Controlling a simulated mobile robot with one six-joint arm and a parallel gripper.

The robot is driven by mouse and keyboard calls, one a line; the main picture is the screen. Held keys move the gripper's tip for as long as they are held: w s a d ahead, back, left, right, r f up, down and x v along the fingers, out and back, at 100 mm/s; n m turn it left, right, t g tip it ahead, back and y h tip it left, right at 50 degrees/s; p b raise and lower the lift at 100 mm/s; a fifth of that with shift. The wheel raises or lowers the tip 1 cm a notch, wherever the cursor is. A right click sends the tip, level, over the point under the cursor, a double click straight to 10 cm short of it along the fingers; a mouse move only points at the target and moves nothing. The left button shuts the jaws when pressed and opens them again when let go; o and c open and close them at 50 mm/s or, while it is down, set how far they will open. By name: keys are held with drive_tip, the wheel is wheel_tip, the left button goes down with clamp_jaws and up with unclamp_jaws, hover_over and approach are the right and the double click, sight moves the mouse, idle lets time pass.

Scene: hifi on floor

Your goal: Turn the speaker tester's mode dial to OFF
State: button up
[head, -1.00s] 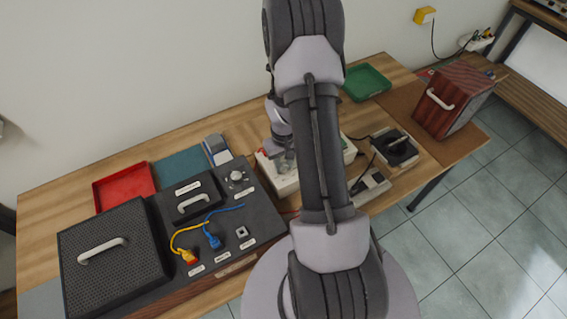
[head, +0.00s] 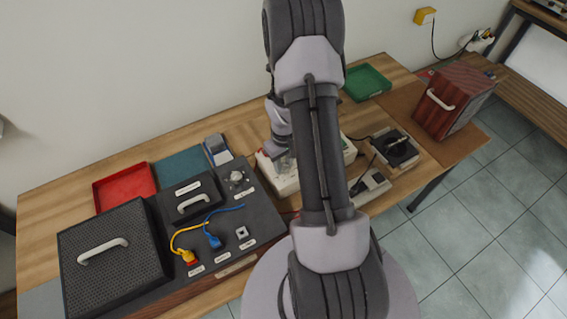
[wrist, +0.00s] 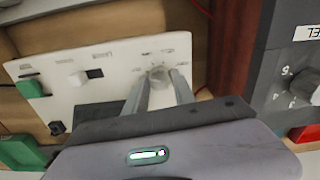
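The speaker tester (head: 283,182) is a white-topped box near the middle of the bench, partly hidden by my arm in the head view. In the wrist view its white panel (wrist: 115,62) carries a round pale mode dial (wrist: 160,76) with small marks around it, too blurred to read. My gripper (wrist: 163,80) is over the panel with one finger on each side of the dial. I cannot tell whether the fingers press on it. The dial's pointer direction is not readable. In the head view the fingertips are largely hidden.
A dark speaker panel with a silver knob (head: 238,178) and yellow and blue cables lies left of the tester. A black device (head: 396,150) and a wooden speaker box (head: 450,100) stand right. Red (head: 124,187) and green (head: 366,83) trays lie along the back.

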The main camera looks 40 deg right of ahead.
sight(283, 166)
drive_tip(key=o, duration=0.3)
drive_tip(key=shift+r, duration=0.15)
wheel_tip(283, 166, up, 17)
drive_tip(key=p, duration=0.4)
